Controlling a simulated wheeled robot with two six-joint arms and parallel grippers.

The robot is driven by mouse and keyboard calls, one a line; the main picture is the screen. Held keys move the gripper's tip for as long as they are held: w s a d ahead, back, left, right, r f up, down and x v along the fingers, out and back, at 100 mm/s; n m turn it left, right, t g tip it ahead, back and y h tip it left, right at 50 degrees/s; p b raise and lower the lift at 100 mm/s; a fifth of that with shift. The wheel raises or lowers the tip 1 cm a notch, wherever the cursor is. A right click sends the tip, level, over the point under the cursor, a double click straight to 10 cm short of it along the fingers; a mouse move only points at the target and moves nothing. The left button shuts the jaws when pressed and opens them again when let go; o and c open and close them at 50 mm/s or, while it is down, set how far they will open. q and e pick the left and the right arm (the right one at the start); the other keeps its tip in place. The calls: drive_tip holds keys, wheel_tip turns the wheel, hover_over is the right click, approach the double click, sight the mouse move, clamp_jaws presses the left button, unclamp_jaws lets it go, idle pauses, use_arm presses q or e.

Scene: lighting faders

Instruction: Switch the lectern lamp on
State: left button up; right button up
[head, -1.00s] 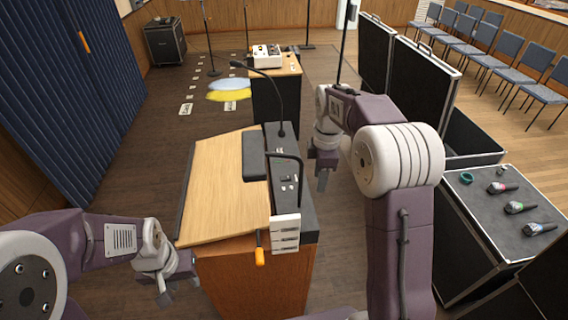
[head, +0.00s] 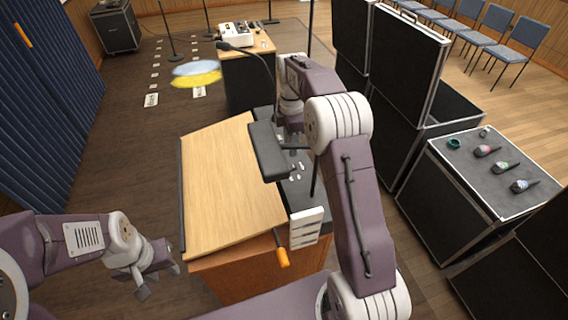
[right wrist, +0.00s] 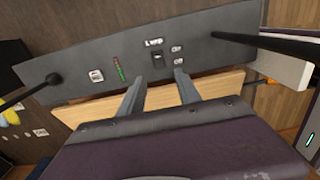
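The lectern (head: 225,190) has a sloped wooden top and a dark control panel along its right side. In the right wrist view the panel (right wrist: 210,55) carries a black rocker switch (right wrist: 157,60) under a label reading LAMP; which way it is tipped I cannot tell. My left gripper (head: 157,281) is open and empty, left of the lectern's front.
Two small buttons (right wrist: 178,55), a level meter (right wrist: 117,68) and a white switch (right wrist: 96,76) share the panel. A white plate (head: 306,228) and an orange handle (head: 282,257) are at the lectern's front. A black case (head: 490,160) holds several microphones.

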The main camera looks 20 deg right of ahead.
wheel_tip(320, 180, down, 8)
drive_tip(key=shift+w+a+f+p, duration=0.1)
drive_tip(key=shift+a+f+p, duration=0.05)
drive_tip(key=shift+p, duration=0.95)
drive_tip(key=shift+f, duration=0.35)
drive_tip(key=shift+c, duration=0.3)
